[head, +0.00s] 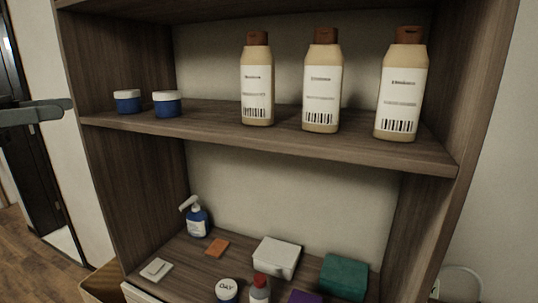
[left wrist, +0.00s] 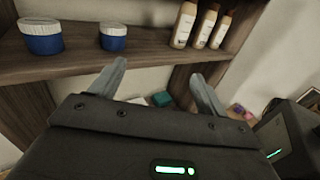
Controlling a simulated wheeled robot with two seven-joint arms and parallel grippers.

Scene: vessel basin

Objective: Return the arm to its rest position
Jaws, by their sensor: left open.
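My left gripper (head: 42,111) shows at the left edge of the head view, beside the shelf unit and apart from it. In the left wrist view its two grey fingers (left wrist: 160,86) stand wide apart with nothing between them. Two blue jars with white lids, a left one (head: 127,101) and a right one (head: 167,103), stand on the upper shelf (head: 215,121) to the right of the gripper. They also show in the left wrist view (left wrist: 42,37). My right gripper is in neither view.
Three tan bottles with brown caps (head: 257,85) stand on the upper shelf. The lower shelf holds a blue pump bottle (head: 197,222), an orange block (head: 217,247), a white box (head: 277,257), a teal box (head: 343,278) and several others. The shelf's left side panel (head: 125,190) stands near the gripper.

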